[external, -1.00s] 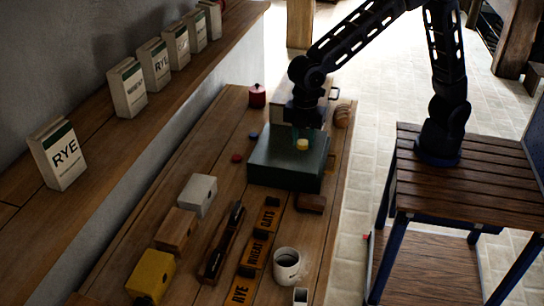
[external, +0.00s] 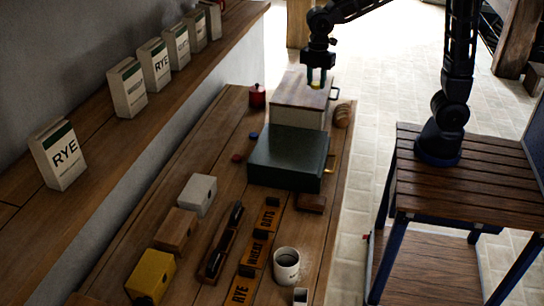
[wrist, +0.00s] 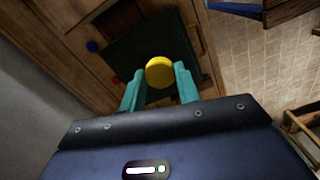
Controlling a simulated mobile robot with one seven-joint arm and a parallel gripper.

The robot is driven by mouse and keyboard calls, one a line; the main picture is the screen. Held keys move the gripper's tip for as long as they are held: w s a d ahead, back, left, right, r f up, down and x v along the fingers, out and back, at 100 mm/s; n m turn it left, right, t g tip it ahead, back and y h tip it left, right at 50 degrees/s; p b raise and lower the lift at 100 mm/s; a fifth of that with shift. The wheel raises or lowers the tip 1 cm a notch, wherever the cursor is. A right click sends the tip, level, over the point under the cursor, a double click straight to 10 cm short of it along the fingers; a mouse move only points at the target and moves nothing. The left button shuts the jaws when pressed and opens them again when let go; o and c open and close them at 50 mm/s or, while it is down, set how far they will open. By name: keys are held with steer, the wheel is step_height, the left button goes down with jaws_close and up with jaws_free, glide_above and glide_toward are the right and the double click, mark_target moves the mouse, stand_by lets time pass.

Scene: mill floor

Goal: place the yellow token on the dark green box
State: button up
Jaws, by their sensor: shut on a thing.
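The yellow token (external: 316,86) is held between the teal fingertips of my gripper (external: 317,80). It also shows in the wrist view (wrist: 160,72) as a yellow disc between the finger ends. My gripper is shut on it and points down, raised well clear of the table. The dark green box (external: 288,150) stands on the table with a flat, bare top. In the external view the gripper appears above and behind this box. In the wrist view the box (wrist: 140,45) lies below and beyond the token, partly hidden by the token and fingers.
A pale box with a wooden top (external: 300,98) stands behind the green box, with a bread loaf (external: 342,115) to its right. A red canister (external: 257,96) stands at left. Small blocks, grain labels and a mug (external: 286,264) occupy the near table.

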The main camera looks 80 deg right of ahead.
mark_target(312, 135)
step_height(312, 135, down, 20)
steer(key=shift+d+r, duration=0.1)
stand_by(0.5)
steer(key=shift+f, duration=0.2)
steer(key=o, duration=0.9)
steer(key=shift+o, duration=0.2)
step_height(312, 135, up, 12)
steer(key=s+d+r+m+t, duration=0.1)
steer(key=s+d+r+m, duration=0.3)
steer(key=s+d+r, duration=0.25)
steer(key=s+d+r+m+t, duration=0.1)
steer(key=s+d+m, duration=0.4)
steer(key=s, duration=0.5)
steer(key=s+d+r+m+t, duration=0.2)
steer(key=s+d+r+m, duration=0.2)
steer(key=s, duration=0.6)
steer(key=shift+s+d+r+m+t, duration=0.35)
steer(key=shift+d+m, duration=0.35)
steer(key=shift+m, duration=0.3)
